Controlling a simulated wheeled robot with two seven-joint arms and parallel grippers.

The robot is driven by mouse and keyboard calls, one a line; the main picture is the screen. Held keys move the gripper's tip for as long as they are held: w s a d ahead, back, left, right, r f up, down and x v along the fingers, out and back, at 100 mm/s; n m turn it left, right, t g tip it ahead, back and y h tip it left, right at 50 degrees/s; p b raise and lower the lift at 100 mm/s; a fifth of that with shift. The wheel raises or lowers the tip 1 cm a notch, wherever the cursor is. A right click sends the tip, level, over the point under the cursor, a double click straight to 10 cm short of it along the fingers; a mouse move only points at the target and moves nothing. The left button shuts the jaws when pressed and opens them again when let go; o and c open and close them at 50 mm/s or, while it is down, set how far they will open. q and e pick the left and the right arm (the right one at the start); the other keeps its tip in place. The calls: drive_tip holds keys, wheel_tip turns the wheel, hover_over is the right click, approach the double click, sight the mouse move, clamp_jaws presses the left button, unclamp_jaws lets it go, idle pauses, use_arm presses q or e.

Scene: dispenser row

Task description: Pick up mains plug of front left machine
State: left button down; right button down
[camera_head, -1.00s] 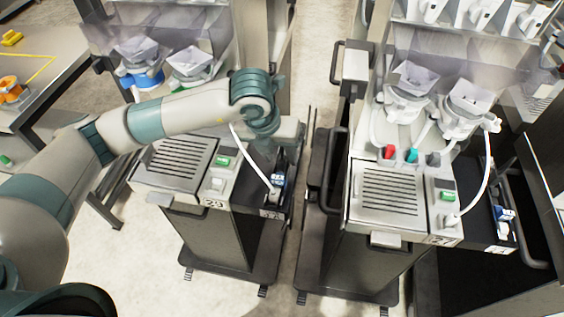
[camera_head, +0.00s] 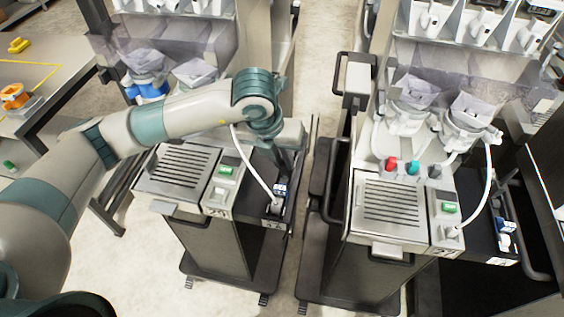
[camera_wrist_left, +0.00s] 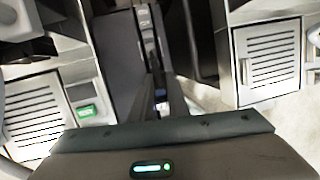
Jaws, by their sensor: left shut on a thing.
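The front left machine (camera_head: 180,168) stands left of centre in the head view, with a slatted top and a green switch (camera_head: 225,169). A white cable (camera_head: 252,168) curves down from near my wrist to the white mains plug (camera_head: 274,208), on the dark side tray (camera_head: 252,203) at its right. My left gripper (camera_head: 280,190) points down over this tray and is shut on the plug. The contact is small and partly hidden by the gripper. In the left wrist view the fingers (camera_wrist_left: 162,100) show only in part, and the plug is not clear. My right gripper is not in view.
A similar machine (camera_head: 390,205) stands to the right, with its own white cable (camera_head: 489,180) and a dark handle rail (camera_head: 331,160) facing the gap. A narrow strip of floor separates the two. A table (camera_head: 40,75) with an orange object (camera_head: 14,97) is at far left.

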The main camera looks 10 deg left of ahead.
use_arm(q)
wheel_tip(320, 180, up, 2)
drive_tip(key=shift+d+r, duration=0.1)
drive_tip(key=s+d+r+p, duration=0.1)
drive_tip(key=s+d+r, duration=0.1)
drive_tip(key=d, duration=0.3)
drive_tip(key=s+d+r+p, duration=0.1)
drive_tip(key=s+d+r, duration=0.1)
drive_tip(key=d+r, duration=0.2)
drive_tip(key=shift+d+r, duration=0.15)
drive_tip(key=shift+d, duration=0.75)
drive_tip(key=shift+w+p+v, duration=0.25)
drive_tip(key=shift+p+v, duration=0.15)
drive_tip(key=shift+v, duration=0.65)
idle(0.4)
drive_tip(key=v, duration=0.1)
drive_tip(key=p+v, duration=0.1)
drive_tip(key=shift+w+a+r, duration=0.1)
drive_tip(key=shift+w+r, duration=0.05)
drive_tip(key=shift+r, duration=0.35)
idle(0.4)
